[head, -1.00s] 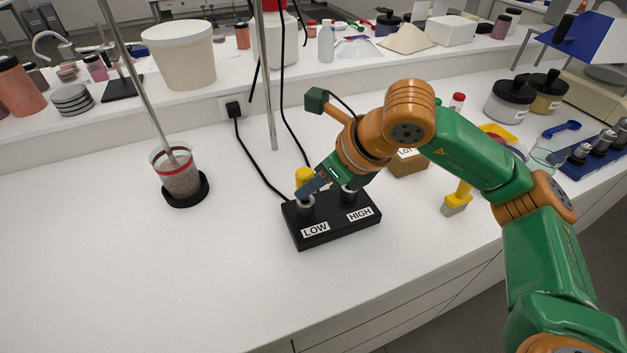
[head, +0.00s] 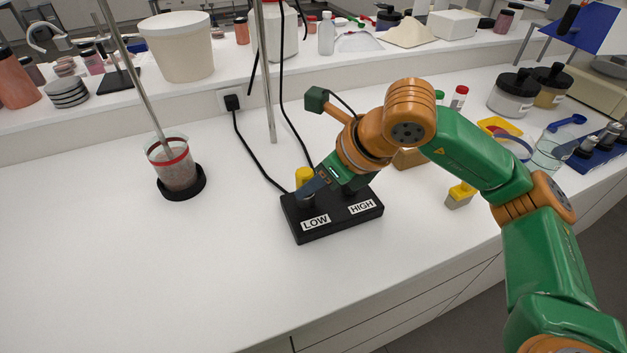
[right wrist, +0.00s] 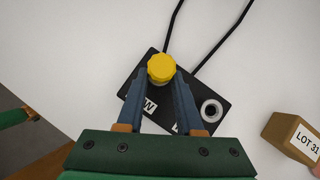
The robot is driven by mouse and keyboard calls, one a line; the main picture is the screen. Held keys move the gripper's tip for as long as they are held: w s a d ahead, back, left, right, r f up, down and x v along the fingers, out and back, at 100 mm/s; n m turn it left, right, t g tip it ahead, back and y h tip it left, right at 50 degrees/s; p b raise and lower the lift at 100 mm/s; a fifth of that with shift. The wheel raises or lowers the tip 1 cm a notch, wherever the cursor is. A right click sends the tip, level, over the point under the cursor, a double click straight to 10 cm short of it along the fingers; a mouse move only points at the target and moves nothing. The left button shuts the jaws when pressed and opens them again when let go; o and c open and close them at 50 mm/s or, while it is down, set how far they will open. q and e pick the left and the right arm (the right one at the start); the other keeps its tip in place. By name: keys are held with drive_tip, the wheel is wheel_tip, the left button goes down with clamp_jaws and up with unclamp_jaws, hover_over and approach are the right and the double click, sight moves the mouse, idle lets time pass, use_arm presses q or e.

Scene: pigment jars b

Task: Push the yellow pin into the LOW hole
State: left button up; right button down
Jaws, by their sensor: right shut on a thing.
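The black block (head: 336,228) lies on the white bench, with LOW and HIGH labels on its front. The yellow pin (head: 304,175) stands upright over the LOW side, and its round ribbed head (right wrist: 161,68) faces the right wrist camera. My right gripper (head: 309,189) is shut on the pin just below its head. The fingers hide the pin's lower end and the LOW hole, so I cannot tell how deep it sits. The HIGH hole's metal collar (right wrist: 212,110) is empty in the right wrist view.
A beaker (head: 174,165) on a black base stands left of the block. Black cables run behind it. A LOT-labelled brown box (right wrist: 294,138) and a yellow-topped grey piece (head: 458,200) are to the right. The bench in front is clear.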

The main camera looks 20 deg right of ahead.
drive_tip(key=shift+c, duration=2.4)
unclamp_jaws()
drive_tip(key=shift+f, duration=0.1)
drive_tip(key=v, duration=0.7)
